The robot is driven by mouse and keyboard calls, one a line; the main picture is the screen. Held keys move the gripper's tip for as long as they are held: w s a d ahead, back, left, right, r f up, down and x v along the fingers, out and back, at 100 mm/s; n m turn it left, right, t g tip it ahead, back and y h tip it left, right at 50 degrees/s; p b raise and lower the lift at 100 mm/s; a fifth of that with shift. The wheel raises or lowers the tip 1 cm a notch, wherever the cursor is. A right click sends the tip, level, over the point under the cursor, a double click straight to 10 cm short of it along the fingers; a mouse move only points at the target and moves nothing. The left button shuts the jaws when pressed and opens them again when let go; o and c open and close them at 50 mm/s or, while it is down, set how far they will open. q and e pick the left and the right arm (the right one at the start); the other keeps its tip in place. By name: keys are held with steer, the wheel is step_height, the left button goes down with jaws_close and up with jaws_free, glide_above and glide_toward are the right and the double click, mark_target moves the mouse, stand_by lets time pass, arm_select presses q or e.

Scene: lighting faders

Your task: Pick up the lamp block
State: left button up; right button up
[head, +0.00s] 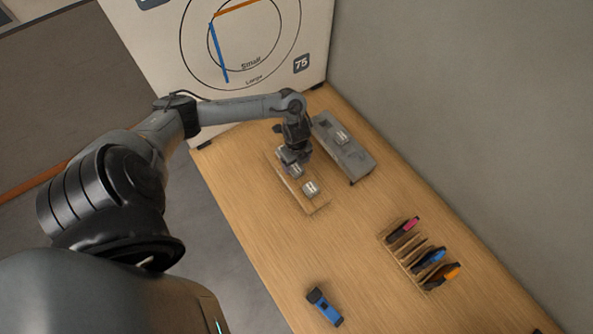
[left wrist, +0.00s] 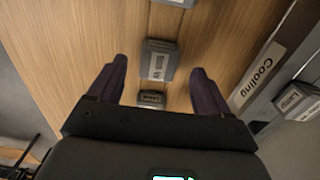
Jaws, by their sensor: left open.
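In the left wrist view one block (left wrist: 160,60) lies between the spread fingers of my left gripper (left wrist: 159,65), with gaps on both sides. A second block (left wrist: 151,99) is closer to the palm, and a third (left wrist: 178,2) is cut off at the top edge. In the head view my left gripper (head: 291,157) is low over the wooden tray, partly hiding a block (head: 295,170); another block (head: 311,188) sits at the tray's near end.
A slotted rack (head: 392,245) holds pink, blue and orange-handled tools. A blue and black device (head: 324,306) lies nearer. The middle table is clear.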

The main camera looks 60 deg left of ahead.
mark_target(296, 167)
arm_select(q)
steer(key=shift+s+a+f, duration=0.1)
steer(key=shift+f, duration=1.8)
steer(key=c, duration=0.9)
